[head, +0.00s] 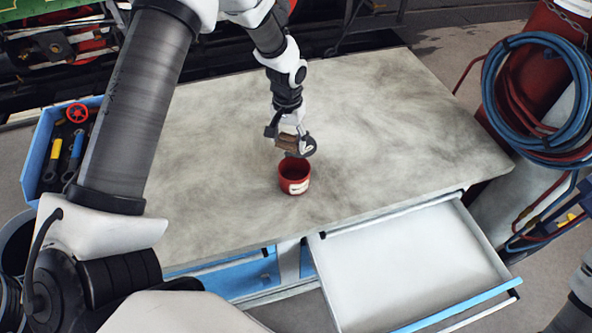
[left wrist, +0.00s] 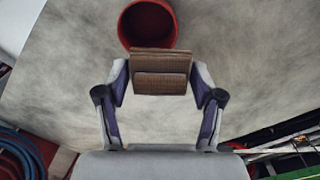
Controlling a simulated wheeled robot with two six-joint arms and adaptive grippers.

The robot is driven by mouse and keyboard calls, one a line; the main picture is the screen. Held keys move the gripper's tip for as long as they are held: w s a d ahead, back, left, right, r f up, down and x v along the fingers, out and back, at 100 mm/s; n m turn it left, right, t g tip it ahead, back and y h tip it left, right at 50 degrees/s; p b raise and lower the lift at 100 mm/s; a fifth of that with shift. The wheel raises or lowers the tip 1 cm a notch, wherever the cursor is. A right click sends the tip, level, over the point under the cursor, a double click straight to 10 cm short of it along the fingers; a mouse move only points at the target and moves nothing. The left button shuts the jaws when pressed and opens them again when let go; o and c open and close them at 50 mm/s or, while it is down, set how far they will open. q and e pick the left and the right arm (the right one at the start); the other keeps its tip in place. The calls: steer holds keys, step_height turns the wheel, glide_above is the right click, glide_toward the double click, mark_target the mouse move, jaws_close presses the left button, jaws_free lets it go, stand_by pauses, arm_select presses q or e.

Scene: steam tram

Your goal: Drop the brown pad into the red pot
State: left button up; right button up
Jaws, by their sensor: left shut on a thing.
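The brown pad (left wrist: 161,73) is a ribbed block between the fingers of my left gripper (left wrist: 161,82), which is shut on it. In the head view the brown pad (head: 286,142) hangs in the left gripper (head: 294,145), just above and behind the red pot. The red pot (head: 294,176) stands upright on the workbench and has a pale label on its side. In the left wrist view the red pot (left wrist: 148,22) lies just beyond the pad, its near rim partly hidden by it. My right gripper is not in view.
The workbench top (head: 400,120) is clear around the pot. An open, empty drawer (head: 410,270) juts out at the front right. A blue tool box (head: 40,150) is at the left. Coiled blue and red hoses (head: 535,95) hang by cylinders at the right.

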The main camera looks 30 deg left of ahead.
arm_select(q)
step_height(320, 180, down, 4)
steer(key=shift+w+r+b, duration=0.1)
steer(key=shift+r+b, duration=0.1)
steer(key=shift+b, duration=0.85)
steer(key=o, duration=1.2)
steer(key=shift+d, duration=0.1)
steer(key=shift+o, duration=0.4)
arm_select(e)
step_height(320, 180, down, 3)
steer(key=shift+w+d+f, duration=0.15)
arm_select(q)
step_height(320, 180, up, 12)
steer(key=shift+w, duration=0.1)
steer(key=shift+f, duration=0.1)
